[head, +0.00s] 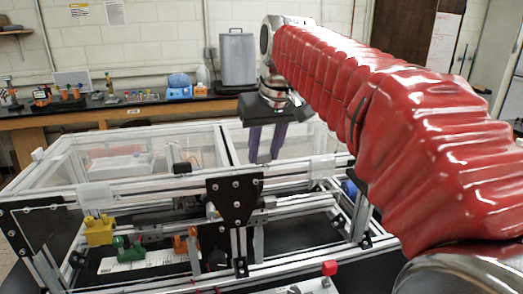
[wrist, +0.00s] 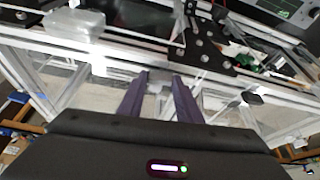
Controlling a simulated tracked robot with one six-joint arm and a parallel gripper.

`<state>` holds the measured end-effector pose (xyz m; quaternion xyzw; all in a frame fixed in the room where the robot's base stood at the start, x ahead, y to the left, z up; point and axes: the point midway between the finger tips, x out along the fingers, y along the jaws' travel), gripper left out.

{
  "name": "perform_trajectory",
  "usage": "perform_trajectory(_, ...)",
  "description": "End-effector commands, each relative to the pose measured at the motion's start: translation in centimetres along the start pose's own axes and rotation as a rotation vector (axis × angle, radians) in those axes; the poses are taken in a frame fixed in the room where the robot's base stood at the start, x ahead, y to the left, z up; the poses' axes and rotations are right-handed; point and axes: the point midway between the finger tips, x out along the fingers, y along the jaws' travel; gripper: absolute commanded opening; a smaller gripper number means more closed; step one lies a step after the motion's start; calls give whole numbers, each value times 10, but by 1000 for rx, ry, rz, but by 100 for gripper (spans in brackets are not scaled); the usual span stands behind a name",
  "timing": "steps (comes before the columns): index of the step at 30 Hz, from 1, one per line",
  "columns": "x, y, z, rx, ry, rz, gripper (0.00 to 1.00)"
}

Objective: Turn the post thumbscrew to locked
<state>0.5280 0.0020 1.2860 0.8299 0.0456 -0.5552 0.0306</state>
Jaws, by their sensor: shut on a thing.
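My gripper (head: 263,160) reaches down to the top rail of the aluminium extrusion frame (head: 150,192), behind the black joining plate. In the wrist view its two purple fingers (wrist: 160,78) are a short way apart, closed on a small pale grey piece (wrist: 157,86) at the rail. This piece appears to be the post thumbscrew, but its shape and turn angle are too small and hidden to read. In the head view the fingers hide it. The black plate (head: 235,200) with bolts sits in front of the fingertips; it also shows in the wrist view (wrist: 205,42).
Clear panels and rails surround the gripper. Yellow (head: 99,231), green (head: 127,249) and orange (head: 190,243) parts lie low inside the frame at left. A red knob (head: 330,267) stands at the front. A workbench (head: 60,122) with tools runs along the back wall.

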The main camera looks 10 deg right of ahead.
Motion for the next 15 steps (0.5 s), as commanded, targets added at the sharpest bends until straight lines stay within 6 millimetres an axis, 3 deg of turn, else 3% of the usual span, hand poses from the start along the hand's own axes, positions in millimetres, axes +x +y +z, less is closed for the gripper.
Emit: perform_trajectory(15,0,-1,0,117,0,48,9)
